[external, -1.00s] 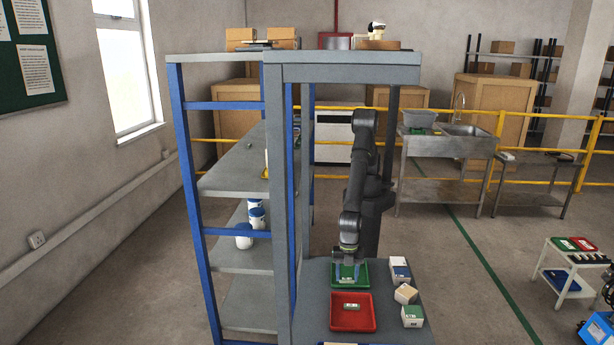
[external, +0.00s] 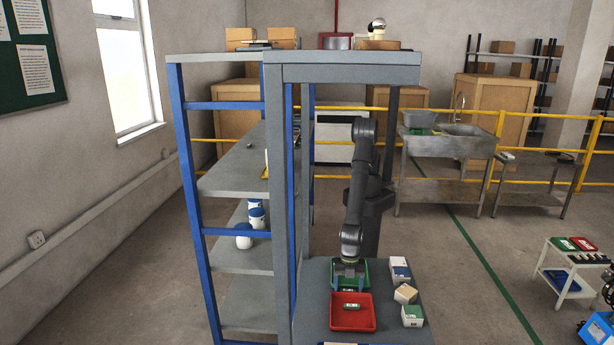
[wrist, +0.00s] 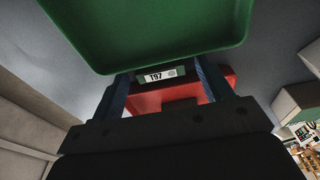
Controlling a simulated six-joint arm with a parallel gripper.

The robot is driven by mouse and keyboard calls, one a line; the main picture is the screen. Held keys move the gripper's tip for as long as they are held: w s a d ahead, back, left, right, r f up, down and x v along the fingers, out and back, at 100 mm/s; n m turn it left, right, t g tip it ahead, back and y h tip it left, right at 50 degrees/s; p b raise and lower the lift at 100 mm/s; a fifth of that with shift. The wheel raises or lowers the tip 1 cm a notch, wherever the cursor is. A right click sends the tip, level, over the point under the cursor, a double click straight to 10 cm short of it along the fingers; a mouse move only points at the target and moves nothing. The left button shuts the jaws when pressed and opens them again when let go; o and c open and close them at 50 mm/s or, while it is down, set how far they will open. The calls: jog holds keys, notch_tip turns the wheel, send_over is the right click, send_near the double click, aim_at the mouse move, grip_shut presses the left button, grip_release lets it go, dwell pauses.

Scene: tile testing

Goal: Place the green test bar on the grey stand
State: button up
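A green bar with a white label (external: 351,307) lies in the red tray (external: 340,325). In the wrist view, a dark green bar labelled T97 (wrist: 160,76) shows between my two fingers. I cannot tell whether they grip it or it lies beyond them. My gripper (external: 350,285) points down at the front edge of the green tray (external: 365,263), its blue fingers apart. I cannot make out a separate grey stand.
White and green boxes (external: 412,316) and a tan block (external: 405,294) stand right of the trays on the grey table (external: 315,300). A grey frame post (external: 281,200) rises at the table's left, beside blue-framed shelves (external: 235,188). Little room shows between the two trays.

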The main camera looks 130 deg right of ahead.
notch_tip(320, 180, up, 12)
jog(key=s+d, duration=0.1)
jog(key=shift+s+d, duration=0.15)
dwell(0.6)
jog(key=f, duration=0.4)
jog(key=w+f, duration=0.1)
jog(key=f, duration=0.3)
jog(key=a+f, duration=0.1)
jog(key=f, duration=0.3)
jog(key=shift+w+a+f, duration=0.1)
jog(key=shift+w+f, duration=0.05)
jog(key=shift+r, duration=1.6)
